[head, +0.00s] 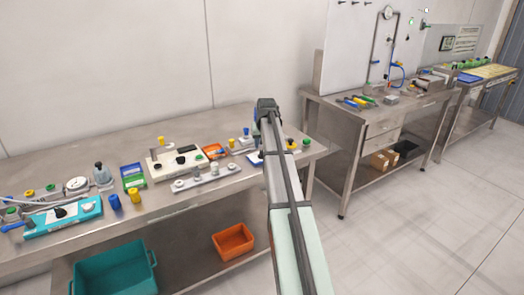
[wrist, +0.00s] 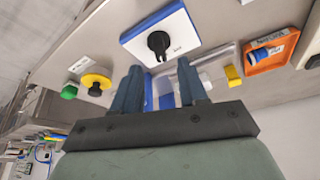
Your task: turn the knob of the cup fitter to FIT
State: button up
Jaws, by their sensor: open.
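A white box with a blue edge and a black knob (wrist: 158,43) on its face shows at the top middle of the wrist view. I take it for the cup fitter (wrist: 182,27). A small dark label sits beside the knob, too small to read, so I cannot tell the knob's setting. My gripper (wrist: 159,67) is open, its two dark fingers apart and empty, with the knob just beyond the gap between the fingertips. I cannot tell whether they touch it. In the head view my gripper (head: 267,107) is above the bench's right part, and my arm hides much of what lies beneath.
Near the box are a yellow-and-black knob (wrist: 97,82), a green button (wrist: 69,92) and an orange tray (wrist: 280,53).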

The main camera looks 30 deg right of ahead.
aim_at(262, 151)
jog(key=shift+x, duration=2.65)
jog(key=shift+c, duration=0.3)
grip_shut()
